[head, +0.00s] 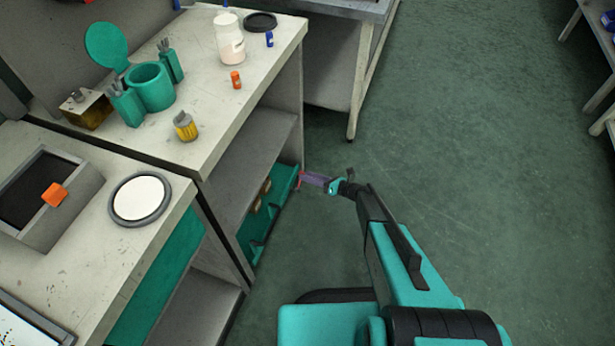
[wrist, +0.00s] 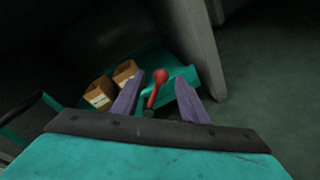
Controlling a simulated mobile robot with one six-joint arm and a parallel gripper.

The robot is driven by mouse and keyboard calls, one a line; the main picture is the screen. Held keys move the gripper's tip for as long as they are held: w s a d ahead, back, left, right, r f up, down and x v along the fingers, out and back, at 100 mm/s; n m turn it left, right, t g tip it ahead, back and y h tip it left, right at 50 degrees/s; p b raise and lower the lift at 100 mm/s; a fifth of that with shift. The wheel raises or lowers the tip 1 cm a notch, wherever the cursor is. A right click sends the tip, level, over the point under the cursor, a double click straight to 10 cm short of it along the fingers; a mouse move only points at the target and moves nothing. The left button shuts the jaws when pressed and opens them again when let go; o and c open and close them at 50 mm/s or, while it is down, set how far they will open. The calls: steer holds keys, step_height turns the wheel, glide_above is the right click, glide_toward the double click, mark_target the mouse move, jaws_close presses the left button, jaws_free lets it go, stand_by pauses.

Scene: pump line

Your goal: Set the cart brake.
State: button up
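The cart brake looks to be a red lever with a round knob (wrist: 158,82), standing at the near edge of a teal cart (wrist: 187,80). In the head view the teal cart (head: 285,192) sits low under the bench, and a bit of the red lever (head: 300,179) shows at its right end. My gripper (head: 312,180) reaches down to that end. In the wrist view my gripper (wrist: 159,77) is open, its purple fingers apart on either side of the lever. I cannot tell whether either finger touches it.
Small cardboard boxes (wrist: 99,93) lie in the cart left of the lever. A grey bench leg panel (wrist: 190,45) rises close behind and to the right. The bench top (head: 225,120) above holds bottles and a teal holder (head: 152,86). The green floor (head: 450,140) to the right is clear.

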steer(key=shift+s, duration=0.2)
steer(key=c, duration=0.9)
steer(key=shift+s+n, duration=0.4)
jaws_close()
steer(key=s+f+n+g+h, duration=0.1)
steer(key=s+n+g+h, duration=0.2)
steer(key=s+n+g, duration=0.7)
steer(key=s+f+n+t+h, duration=0.15)
steer(key=s+n, duration=0.35)
steer(key=s, duration=1.1)
steer(key=s+d+r+n+g+h, duration=0.2)
steer(key=s+d+n+h, duration=0.3)
steer(key=s+d+n, duration=0.2)
steer(key=s+d+r+n+g+h, duration=0.2)
steer(key=s+d+n+h, duration=0.3)
steer(key=s, duration=0.6)
steer(key=d+r+n, duration=0.1)
steer(key=d+n, duration=0.1)
steer(key=n, duration=0.1)
steer(key=shift+s, duration=0.35)
steer(key=shift+a+r, duration=0.1)
steer(key=shift+a, duration=0.05)
